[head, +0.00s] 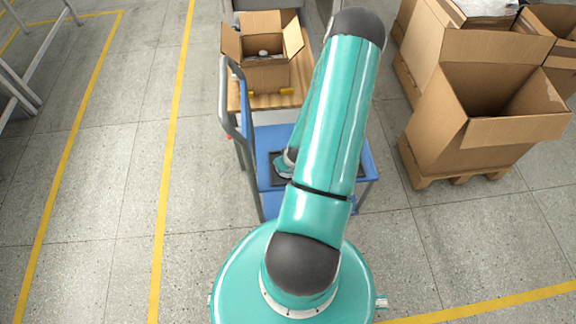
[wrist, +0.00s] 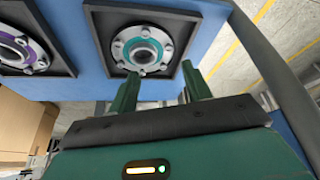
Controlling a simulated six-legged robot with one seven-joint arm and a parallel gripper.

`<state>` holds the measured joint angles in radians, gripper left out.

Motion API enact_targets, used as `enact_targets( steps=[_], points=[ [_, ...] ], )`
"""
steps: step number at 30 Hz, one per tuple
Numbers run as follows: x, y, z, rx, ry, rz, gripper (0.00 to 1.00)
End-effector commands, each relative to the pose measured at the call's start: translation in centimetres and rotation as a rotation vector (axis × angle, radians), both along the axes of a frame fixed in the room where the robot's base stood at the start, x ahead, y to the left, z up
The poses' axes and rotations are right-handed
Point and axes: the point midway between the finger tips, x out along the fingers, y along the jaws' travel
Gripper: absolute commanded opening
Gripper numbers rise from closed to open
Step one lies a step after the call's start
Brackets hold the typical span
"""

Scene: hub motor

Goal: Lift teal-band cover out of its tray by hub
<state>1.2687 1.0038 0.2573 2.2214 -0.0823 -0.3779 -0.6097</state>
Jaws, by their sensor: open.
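The teal-band cover (wrist: 143,47) is a round silver flanged disc with a raised hub and bolts, lying in a square black tray (wrist: 93,30) in the wrist view. My gripper (wrist: 161,72) is open and empty. Its two green fingers point toward the lower edge of that tray, and the hub lies beyond the fingertips; I cannot tell the gap. A purple-band cover (wrist: 18,52) sits in another black tray (wrist: 61,60) to the left, cut by the frame edge.
The trays rest on a blue cart surface (head: 265,138) with a grey handle rail (head: 229,122) on its left. An open cardboard box (head: 262,75) stands behind on a wooden surface. Large boxes (head: 480,140) on pallets stand right.

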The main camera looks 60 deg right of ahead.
Motion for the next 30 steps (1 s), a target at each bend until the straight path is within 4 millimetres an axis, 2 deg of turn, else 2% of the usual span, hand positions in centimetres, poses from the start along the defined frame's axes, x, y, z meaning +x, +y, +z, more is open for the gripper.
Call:
enact_targets(
  steps=[3,11,19,28,30],
  points=[
    [0.6,-0.2,-1.5,0.002,0.0,-0.001,0.49],
    [1.5,-0.5,-3.1,0.002,0.0,-0.001,0.49],
    [3.0,-0.9,-6.4,0.002,0.0,-0.001,0.49],
    [3.2,-1.0,-6.9,0.0,0.0,0.0,0.49],
    [3.2,-1.0,-6.9,0.0,0.0,0.0,0.37]
  ],
)
